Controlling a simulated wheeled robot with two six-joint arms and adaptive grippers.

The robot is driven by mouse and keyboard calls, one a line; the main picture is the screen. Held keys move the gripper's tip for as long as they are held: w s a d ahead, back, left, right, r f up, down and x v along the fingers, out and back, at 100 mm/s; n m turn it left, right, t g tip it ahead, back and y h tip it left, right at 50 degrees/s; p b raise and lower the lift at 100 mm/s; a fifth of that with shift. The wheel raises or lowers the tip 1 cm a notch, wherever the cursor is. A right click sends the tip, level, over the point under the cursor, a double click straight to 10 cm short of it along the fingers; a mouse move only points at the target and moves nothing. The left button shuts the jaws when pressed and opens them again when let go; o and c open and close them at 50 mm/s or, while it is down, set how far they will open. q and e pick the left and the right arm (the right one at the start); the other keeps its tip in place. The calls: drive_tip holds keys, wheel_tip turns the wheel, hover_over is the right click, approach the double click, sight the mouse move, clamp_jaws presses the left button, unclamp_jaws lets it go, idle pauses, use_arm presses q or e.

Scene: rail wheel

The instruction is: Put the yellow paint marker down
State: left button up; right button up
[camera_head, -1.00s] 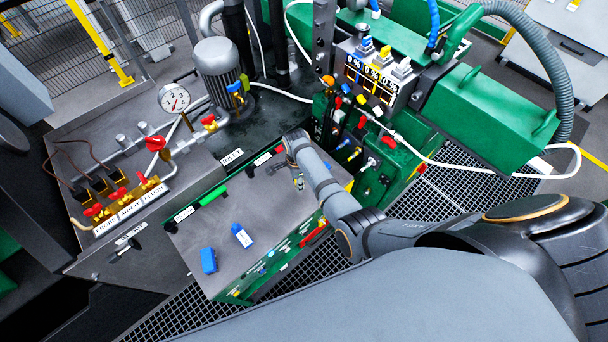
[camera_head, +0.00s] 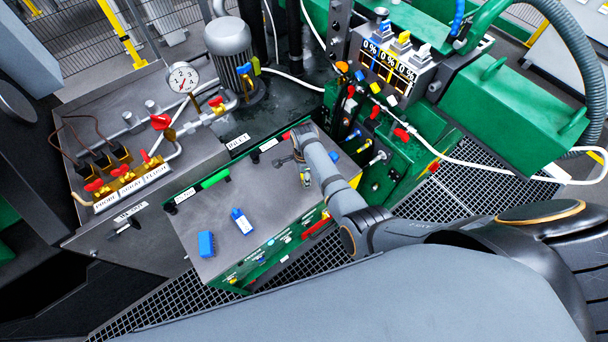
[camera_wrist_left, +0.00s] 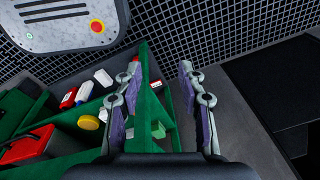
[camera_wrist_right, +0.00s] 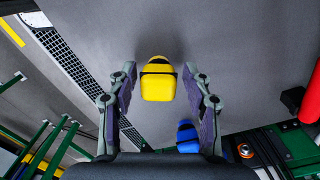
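The yellow paint marker (camera_wrist_right: 158,80) shows in the right wrist view as a yellow body with a dark band, between the fingers of my right gripper (camera_wrist_right: 158,72). Gaps of grey surface show on both sides of it, so the fingers are apart from it and open. In the head view my right gripper (camera_head: 304,174) is over the far right part of the grey bench top (camera_head: 205,218); I cannot make out the marker there. My left gripper (camera_wrist_left: 158,72) is open and empty in the left wrist view and is outside the head view.
A blue item (camera_wrist_right: 188,136) is near my right fingers. Green trays (camera_wrist_left: 60,115) are below my left gripper.

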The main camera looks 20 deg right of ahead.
drive_tip(key=shift+d, duration=0.1)
drive_tip(key=shift+r, duration=0.3)
wheel_tip(320, 180, up, 7)
drive_tip(key=p, duration=0.6)
drive_tip(key=shift+w+r+p, duration=0.1)
drive_tip(key=shift+p, duration=0.3)
use_arm(q)
drive_tip(key=r, duration=0.1)
drive_tip(key=r+b, duration=0.1)
drive_tip(key=r, duration=0.3)
drive_tip(key=shift+d+r, duration=0.25)
drive_tip(key=shift+d, duration=0.1)
use_arm(e)
wheel_tip(320, 180, up, 5)
drive_tip(key=shift+f, duration=0.2)
use_arm(q)
drive_tip(key=shift+s, duration=0.1)
